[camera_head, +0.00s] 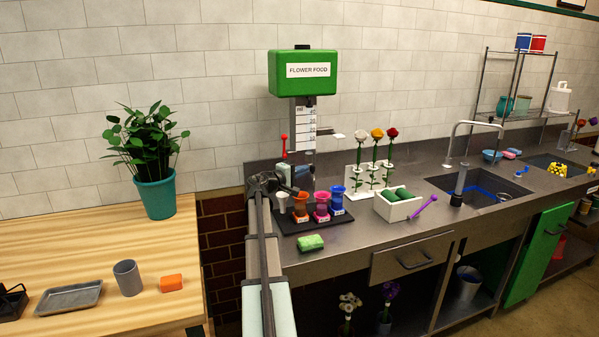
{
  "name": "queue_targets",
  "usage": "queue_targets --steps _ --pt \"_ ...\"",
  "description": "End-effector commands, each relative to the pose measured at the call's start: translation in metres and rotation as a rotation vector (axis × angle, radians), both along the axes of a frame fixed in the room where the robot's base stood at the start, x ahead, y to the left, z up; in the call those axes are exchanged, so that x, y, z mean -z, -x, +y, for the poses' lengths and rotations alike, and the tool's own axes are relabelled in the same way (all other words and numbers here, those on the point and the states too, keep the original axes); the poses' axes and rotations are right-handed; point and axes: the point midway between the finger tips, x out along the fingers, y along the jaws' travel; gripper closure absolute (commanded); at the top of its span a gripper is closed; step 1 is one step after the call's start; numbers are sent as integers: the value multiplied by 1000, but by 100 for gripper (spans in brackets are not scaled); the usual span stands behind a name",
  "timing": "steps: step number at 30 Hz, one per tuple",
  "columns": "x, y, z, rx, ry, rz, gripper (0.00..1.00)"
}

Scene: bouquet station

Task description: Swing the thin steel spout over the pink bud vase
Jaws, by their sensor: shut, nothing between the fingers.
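The pink bud vase (321,207) stands upright on a black tray, between an orange vase (300,207) and a blue vase (337,201). A smaller pale vase (282,202) stands at the tray's left end. A thin steel piece that looks like the spout (326,132) sticks out to the right from the column under the green FLOWER FOOD box. It is small, and its exact reach over the vases is hard to judge. My gripper (296,188) is shut and empty near the left vases, in front of the dispenser column. My arm partly hides the tray's left end.
A red-knobbed lever (284,146) stands left of the column. A rose stand (372,180), a white box of green foam (398,206) and a purple tool (421,207) lie to the right. A green sponge (311,243) lies in front. An arched faucet (471,126) rises at the sink.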

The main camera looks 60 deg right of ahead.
Motion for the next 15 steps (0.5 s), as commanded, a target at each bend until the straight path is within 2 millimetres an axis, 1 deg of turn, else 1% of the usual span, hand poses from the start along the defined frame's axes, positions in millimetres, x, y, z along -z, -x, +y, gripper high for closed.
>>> queue_targets --steps 6,12,15 --pt "0 2 0 1 0 0 100" --pt "0 23 -5 3 0 -1 100" --pt "0 27 -7 1 0 -1 100"
